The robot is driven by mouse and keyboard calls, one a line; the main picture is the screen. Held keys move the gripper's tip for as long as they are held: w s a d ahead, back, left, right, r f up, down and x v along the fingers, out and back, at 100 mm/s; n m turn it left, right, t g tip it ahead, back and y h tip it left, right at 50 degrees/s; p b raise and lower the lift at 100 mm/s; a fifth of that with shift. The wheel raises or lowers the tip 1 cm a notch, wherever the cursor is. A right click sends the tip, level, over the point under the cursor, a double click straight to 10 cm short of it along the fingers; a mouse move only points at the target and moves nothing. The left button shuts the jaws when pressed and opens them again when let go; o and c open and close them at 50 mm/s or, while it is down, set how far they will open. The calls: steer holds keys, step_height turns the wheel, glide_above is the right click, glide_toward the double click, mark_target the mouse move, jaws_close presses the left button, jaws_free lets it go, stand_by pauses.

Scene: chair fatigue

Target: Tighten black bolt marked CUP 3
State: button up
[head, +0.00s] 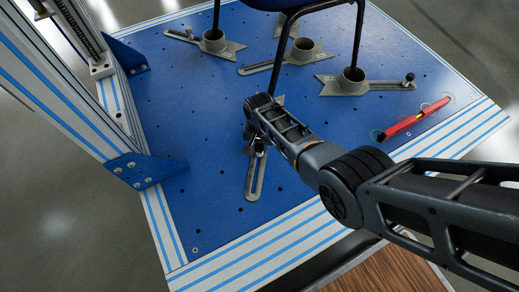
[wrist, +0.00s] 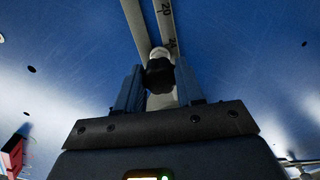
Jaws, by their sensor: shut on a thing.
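My gripper (wrist: 160,82) is shut on a black bolt (wrist: 159,74), with one blue-grey finger on each side of its head. In the wrist view the bolt sits at a pale slotted bar (wrist: 168,22) with scale numbers such as 20. In the head view my gripper (head: 257,147) is low over the slotted bar (head: 256,178) at the front of the blue plate (head: 210,200). My arm hides most of this fixture there, including any cup. I cannot read a CUP 3 mark.
Other cup fixtures stand behind: left (head: 214,41), middle (head: 303,49) and right (head: 352,81). A black chair leg frame (head: 285,45) comes down into them. A red tool (head: 414,119) lies at the right. A metal frame post (head: 62,85) stands at the left. The plate's front left is clear.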

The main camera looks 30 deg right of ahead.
steer(key=m, duration=0.4)
stand_by(0.3)
steer(key=o, duration=1)
steer(key=shift+o, duration=0.2)
steer(key=n, duration=0.4)
